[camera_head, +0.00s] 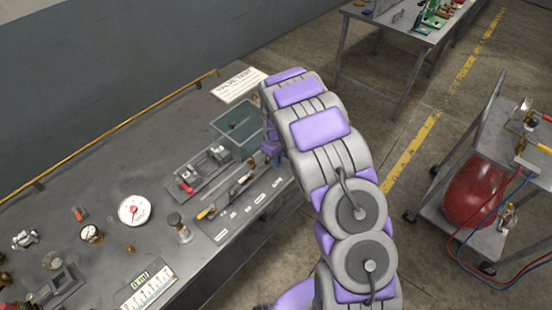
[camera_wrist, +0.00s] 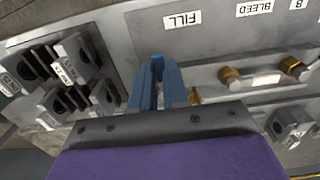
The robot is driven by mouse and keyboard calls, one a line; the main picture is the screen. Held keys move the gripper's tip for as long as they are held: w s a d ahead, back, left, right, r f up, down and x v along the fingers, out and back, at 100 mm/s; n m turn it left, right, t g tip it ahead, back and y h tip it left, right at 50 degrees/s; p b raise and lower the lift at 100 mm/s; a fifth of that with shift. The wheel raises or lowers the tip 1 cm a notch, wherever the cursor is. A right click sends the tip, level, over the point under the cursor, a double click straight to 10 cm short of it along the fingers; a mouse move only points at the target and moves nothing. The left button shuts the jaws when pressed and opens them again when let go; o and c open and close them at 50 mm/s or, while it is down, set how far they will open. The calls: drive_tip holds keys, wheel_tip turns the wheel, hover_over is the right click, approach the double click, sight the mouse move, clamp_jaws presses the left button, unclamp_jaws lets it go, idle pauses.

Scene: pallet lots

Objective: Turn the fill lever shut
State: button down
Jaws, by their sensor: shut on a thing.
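In the wrist view, my gripper (camera_wrist: 160,75) has its blue fingers close together just below the FILL label (camera_wrist: 182,19) on a grey panel (camera_wrist: 215,48). It is shut on the fill lever, which the fingers mostly hide. A small brass part (camera_wrist: 193,96) shows just right of the fingers. How far the lever is turned cannot be seen. In the head view my arm reaches over the workbench, and the gripper's tips are hidden.
Brass fittings (camera_wrist: 231,76) sit right of my fingers, below the BLEED label (camera_wrist: 255,8).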

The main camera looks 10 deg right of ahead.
drive_tip(key=shift+s+m, duration=0.1)
drive_tip(key=shift+m, duration=0.2)
drive_tip(key=m, duration=0.1)
drive_tip(key=a+m+p, duration=0.1)
drive_tip(key=m, duration=0.2)
drive_tip(key=shift+s+a+m, duration=0.3)
drive_tip(key=m, duration=0.1)
drive_tip(key=a+m, duration=0.1)
drive_tip(key=m, duration=0.1)
drive_tip(key=m+p, duration=0.1)
drive_tip(key=m, duration=0.1)
drive_tip(key=shift+w+a, duration=0.1)
drive_tip(key=shift+a, duration=0.3)
drive_tip(key=m, duration=0.1)
drive_tip(key=a+m, duration=0.1)
drive_tip(key=m, duration=0.2)
drive_tip(key=shift+w+a+m, duration=0.15)
drive_tip(key=shift+w+m, duration=0.15)
drive_tip(key=shift+m, duration=0.1)
drive_tip(key=shift+w+a+m, duration=0.2)
drive_tip(key=shift+m, duration=0.55)
drive_tip(key=shift+w+a+m, duration=0.15)
drive_tip(key=shift+w+m, duration=0.05)
drive_tip(key=shift+m, duration=0.55)
drive_tip(key=c, duration=1.1)
unclamp_jaws()
drive_tip(key=shift+a, duration=0.1)
drive_tip(key=shift+c, duration=0.2)
